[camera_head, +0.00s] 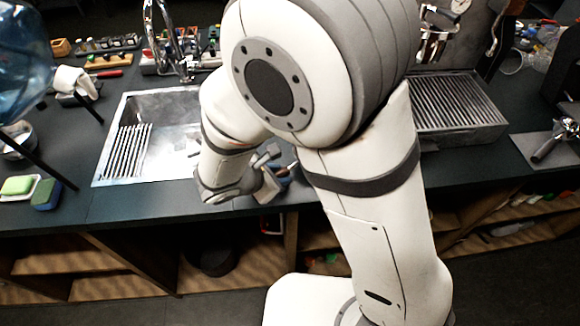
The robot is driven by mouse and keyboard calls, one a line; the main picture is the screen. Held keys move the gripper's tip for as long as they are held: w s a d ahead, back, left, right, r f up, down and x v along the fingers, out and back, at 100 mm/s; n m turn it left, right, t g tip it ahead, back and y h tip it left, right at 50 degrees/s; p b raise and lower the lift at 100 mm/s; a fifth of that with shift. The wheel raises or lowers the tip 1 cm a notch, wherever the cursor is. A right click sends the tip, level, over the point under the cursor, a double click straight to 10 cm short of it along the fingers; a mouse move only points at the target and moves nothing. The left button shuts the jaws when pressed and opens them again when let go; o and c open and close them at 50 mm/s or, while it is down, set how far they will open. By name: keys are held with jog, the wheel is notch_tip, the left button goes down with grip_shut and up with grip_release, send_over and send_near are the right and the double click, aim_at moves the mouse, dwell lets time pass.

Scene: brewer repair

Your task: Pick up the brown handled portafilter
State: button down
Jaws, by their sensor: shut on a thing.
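My gripper (272,180) is just over the front edge of the dark counter, right of the sink. It is shut on a small, partly hidden thing. A brown patch (268,191) shows at the jaws, with a grey piece (266,156) just above. I cannot tell for sure whether this is the brown handled portafilter, as my arm covers much of that area. Another portafilter (547,149) with a dark handle lies on a grey mat at the far right.
A steel sink (110,166) with a rack and tap (172,40) is on the left. A ribbed drip tray (460,103) stands right of my arm. Sponges (46,194) lie at the left front. Open shelves (50,262) run below the counter.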

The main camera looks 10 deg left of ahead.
aim_at(277, 174)
jog(key=shift+r, duration=0.1)
dwell(0.3)
notch_tip(277, 174, up, 10)
jog(key=shift+f, duration=0.1)
dwell(0.4)
jog(key=c, duration=1.6)
grip_release()
jog(key=shift+c, duration=0.2)
grip_shut()
